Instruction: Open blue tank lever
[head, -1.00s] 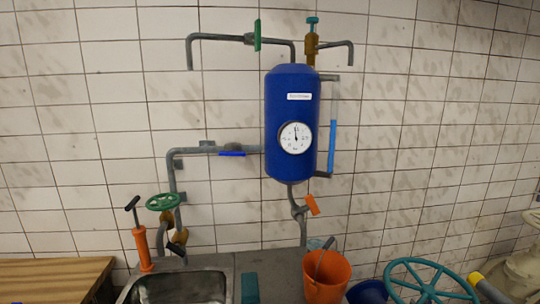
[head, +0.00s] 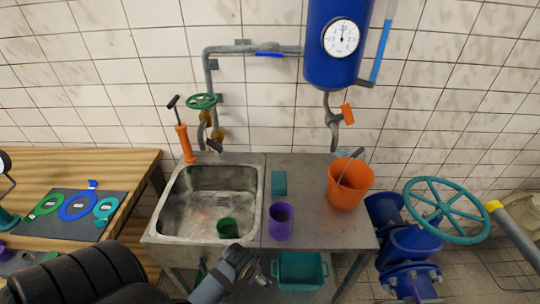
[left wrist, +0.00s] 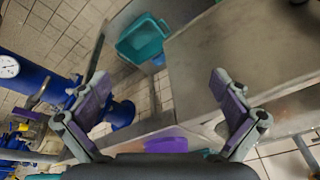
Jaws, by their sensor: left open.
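The blue tank (head: 325,70) hangs on the tiled wall, its upper part cut off by the top edge of the head view. A white round gauge (head: 341,39) is on its front. A blue lever (head: 269,54) lies along the grey horizontal pipe left of the tank. An orange lever (head: 347,113) sits on the pipe below the tank. My left arm comes in low at the left, in front of the sink, well below both levers. In the left wrist view my left gripper (left wrist: 160,88) is open and empty, with neither lever between its fingers.
The steel counter (head: 307,182) with its sink (head: 215,200) stands below the tank. An orange bucket (head: 349,184) and a purple cup (head: 280,221) stand on it. A teal crate (head: 300,271) is underneath. A teal handwheel (head: 446,210) is at right, a wooden table (head: 65,170) at left.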

